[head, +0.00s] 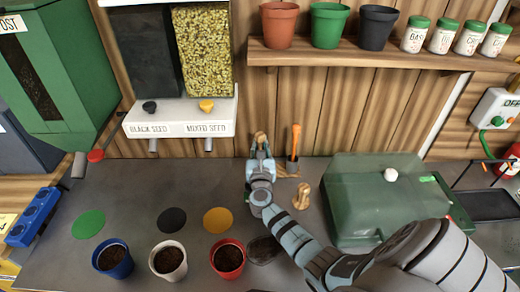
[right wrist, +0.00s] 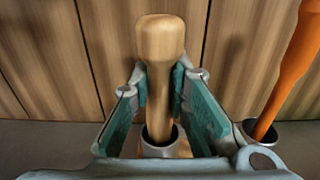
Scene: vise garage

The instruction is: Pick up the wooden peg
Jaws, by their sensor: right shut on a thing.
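The wooden peg (right wrist: 160,45) stands upright in the right wrist view, with its wide rounded head up and its lower end in a round metal-rimmed holder (right wrist: 165,150). My right gripper (right wrist: 165,82) is shut on the peg's shaft below the head, one teal-padded finger on each side. In the head view the peg's top (head: 260,137) shows just beyond my right gripper (head: 261,150), near the wooden back wall. The peg's bottom end is hidden in the holder. My left gripper is not in view.
An orange-handled tool (head: 295,142) stands in a holder just right of the peg. A small wooden piece (head: 302,196) is on the counter nearby. Blue (head: 113,259), white (head: 168,260) and red (head: 228,259) pots stand at the front. A green box (head: 375,195) is at right; seed dispensers (head: 180,123) hang left.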

